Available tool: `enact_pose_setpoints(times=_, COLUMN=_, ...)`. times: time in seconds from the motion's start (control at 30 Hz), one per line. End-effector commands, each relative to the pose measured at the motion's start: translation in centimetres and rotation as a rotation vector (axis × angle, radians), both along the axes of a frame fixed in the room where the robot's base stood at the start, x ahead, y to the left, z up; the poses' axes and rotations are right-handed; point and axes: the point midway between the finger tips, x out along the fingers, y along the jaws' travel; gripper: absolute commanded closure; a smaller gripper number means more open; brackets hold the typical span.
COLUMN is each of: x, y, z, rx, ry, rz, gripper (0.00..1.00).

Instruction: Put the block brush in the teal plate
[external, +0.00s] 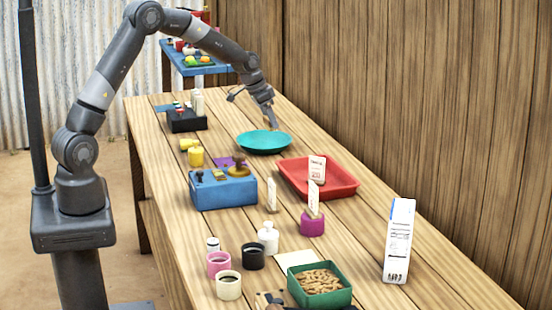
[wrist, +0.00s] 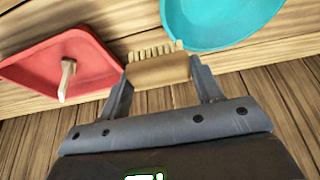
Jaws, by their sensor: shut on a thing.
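My gripper (wrist: 160,85) is shut on the block brush (wrist: 160,72), a tan wooden block with pale bristles, held between the two fingers in the wrist view. In the external view my gripper (external: 269,112) is above the back edge of the teal plate (external: 264,147), and the brush is too small to make out there. The teal plate lies on the wooden table and looks empty. In the wrist view the teal plate (wrist: 215,25) is at the top right, just beyond the brush; I cannot tell the height between them.
The wooden wall (external: 400,110) runs close along the table's right side.

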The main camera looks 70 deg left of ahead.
Motion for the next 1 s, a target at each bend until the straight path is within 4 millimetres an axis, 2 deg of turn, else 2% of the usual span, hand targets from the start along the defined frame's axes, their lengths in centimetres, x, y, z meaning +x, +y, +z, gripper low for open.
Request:
enact_pose_setpoints(times=0.3, x=0.7, y=7.1, z=-4.4, rx=-0.002, ry=0.001, rz=0.007, gripper=0.63)
enact_pose_setpoints(times=0.5, x=1.1, y=10.2, z=-6.2, rx=-0.001, ry=0.001, rz=0.003, gripper=0.63)
enact_pose_setpoints(times=0.67, x=1.2, y=10.9, z=-6.8, rx=-0.001, ry=0.001, rz=0.002, gripper=0.63)
enact_pose_setpoints(times=0.9, x=1.2, y=10.8, z=-10.0, rx=-0.002, ry=0.002, rz=0.002, gripper=0.63)
enact_pose_setpoints(times=1.0, x=1.2, y=10.8, z=-10.6, rx=-0.001, ry=0.001, rz=0.003, gripper=0.63)
